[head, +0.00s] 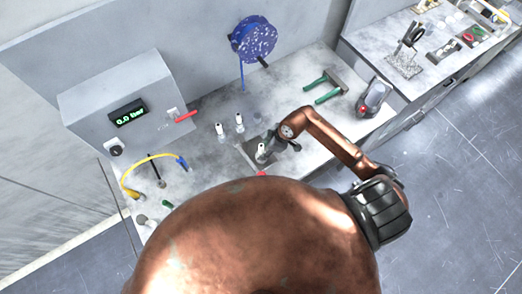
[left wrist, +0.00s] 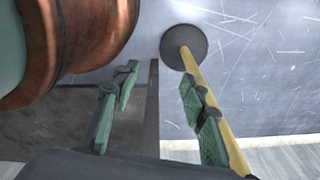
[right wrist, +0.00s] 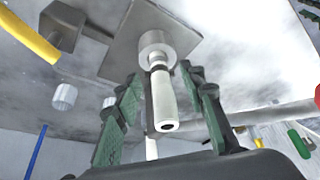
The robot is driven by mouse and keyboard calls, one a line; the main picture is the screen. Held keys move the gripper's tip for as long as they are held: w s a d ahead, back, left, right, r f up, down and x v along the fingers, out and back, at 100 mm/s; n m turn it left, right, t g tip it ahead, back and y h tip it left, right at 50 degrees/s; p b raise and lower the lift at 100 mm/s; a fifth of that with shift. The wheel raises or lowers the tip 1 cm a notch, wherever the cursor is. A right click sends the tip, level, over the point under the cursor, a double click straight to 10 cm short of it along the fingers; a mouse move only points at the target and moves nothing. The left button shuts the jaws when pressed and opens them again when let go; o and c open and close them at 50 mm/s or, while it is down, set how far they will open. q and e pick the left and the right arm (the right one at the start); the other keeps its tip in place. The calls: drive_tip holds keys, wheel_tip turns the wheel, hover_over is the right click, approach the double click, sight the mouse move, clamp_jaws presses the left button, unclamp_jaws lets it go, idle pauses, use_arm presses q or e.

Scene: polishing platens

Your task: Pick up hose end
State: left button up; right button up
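A yellow hose (head: 150,157) arcs over the left of the bench, with a blue end piece (head: 182,162) at its right. A blue hose (head: 242,77) hangs from the speckled blue reel (head: 254,40) on the back wall. I cannot tell which hose end is meant. My right gripper (head: 268,147) is at a white nozzle-like piece (head: 261,152) on a grey plate. In the right wrist view its fingers (right wrist: 163,98) stand apart on either side of that piece (right wrist: 163,100), with no clear contact. My left gripper (left wrist: 158,100) is open and empty, near a yellow pole.
Two more white-topped pieces (head: 239,122) stand close by. A grey box with a display (head: 128,113) and a red lever (head: 186,117) is at left. Green-handled tools (head: 325,88) lie right. The yellow pole (left wrist: 192,65) has a dark round base.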

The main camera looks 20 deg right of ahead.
drive_tip(key=shift+x, duration=1.05)
drive_tip(key=shift+w+a+f, duration=0.1)
drive_tip(key=shift+f, duration=0.05)
use_arm(q)
drive_tip(key=shift+w+r, duration=0.3)
drive_tip(key=shift+w, duration=0.35)
use_arm(e)
clamp_jaws()
